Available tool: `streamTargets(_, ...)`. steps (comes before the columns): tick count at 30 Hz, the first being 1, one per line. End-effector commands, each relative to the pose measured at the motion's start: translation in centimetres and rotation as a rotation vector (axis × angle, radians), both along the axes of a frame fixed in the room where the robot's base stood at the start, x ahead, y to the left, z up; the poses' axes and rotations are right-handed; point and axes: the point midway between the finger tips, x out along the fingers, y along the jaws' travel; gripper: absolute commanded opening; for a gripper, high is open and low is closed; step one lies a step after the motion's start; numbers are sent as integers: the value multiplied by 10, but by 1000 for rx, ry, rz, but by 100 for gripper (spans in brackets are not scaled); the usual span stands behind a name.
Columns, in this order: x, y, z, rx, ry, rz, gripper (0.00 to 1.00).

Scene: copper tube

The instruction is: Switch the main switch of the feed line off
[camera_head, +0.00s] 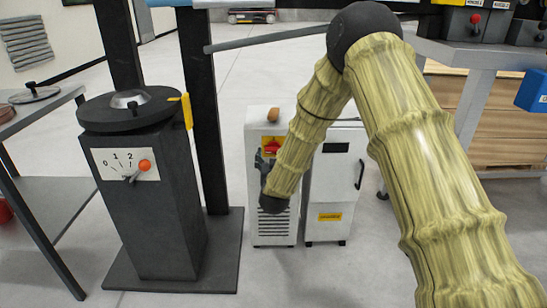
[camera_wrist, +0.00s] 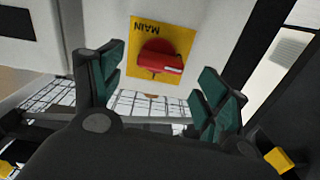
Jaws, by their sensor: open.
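The main switch is a red rotary knob (camera_wrist: 165,58) on a yellow plate (camera_wrist: 143,30) marked MAIN, which reads upside down in the wrist view. It sits on the front of a narrow white cabinet (camera_head: 259,207); in the head view the red knob (camera_head: 271,147) shows just above my gripper. My gripper (camera_wrist: 160,85) is open, with green-padded fingers to the left and right, below the knob in the wrist view. Nothing is between the fingers, and I see no contact with the knob. In the head view my gripper (camera_head: 264,166) is partly hidden by my wrist.
A second white cabinet (camera_head: 325,215) with a dark handle stands close on the right. A black pedestal (camera_head: 155,220) with a numbered dial and orange-tipped lever (camera_head: 144,166) is at left. A black post (camera_head: 204,110) stands between. Grey benches flank the scene; front floor is clear.

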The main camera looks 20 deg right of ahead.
Motion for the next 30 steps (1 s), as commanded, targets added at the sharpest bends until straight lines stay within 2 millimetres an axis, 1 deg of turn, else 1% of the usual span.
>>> streamTargets(1, 7, -2, -2, 0, -3, -1, 75)
streamTargets(3, 14, -4, -2, 1, -1, 0, 75)
streamTargets(6, 22, -6, -1, 0, -2, 0, 75)
streamTargets(11, 28, -8, 0, 1, 0, 0, 75)
streamTargets(18, 28, -8, 0, 0, 0, 0, 75)
streamTargets(19, 28, -8, 0, 0, 0, 0, 73)
streamTargets(23, 28, -8, 0, 0, 0, 0, 50)
streamTargets(24, 28, -8, 0, 0, 0, 0, 42)
streamTargets(26, 28, -8, 0, 0, 0, 0, 31)
streamTargets(27, 28, -8, 0, 0, 0, 0, 30)
streamTargets(30, 28, -8, 0, -1, 0, 0, 30)
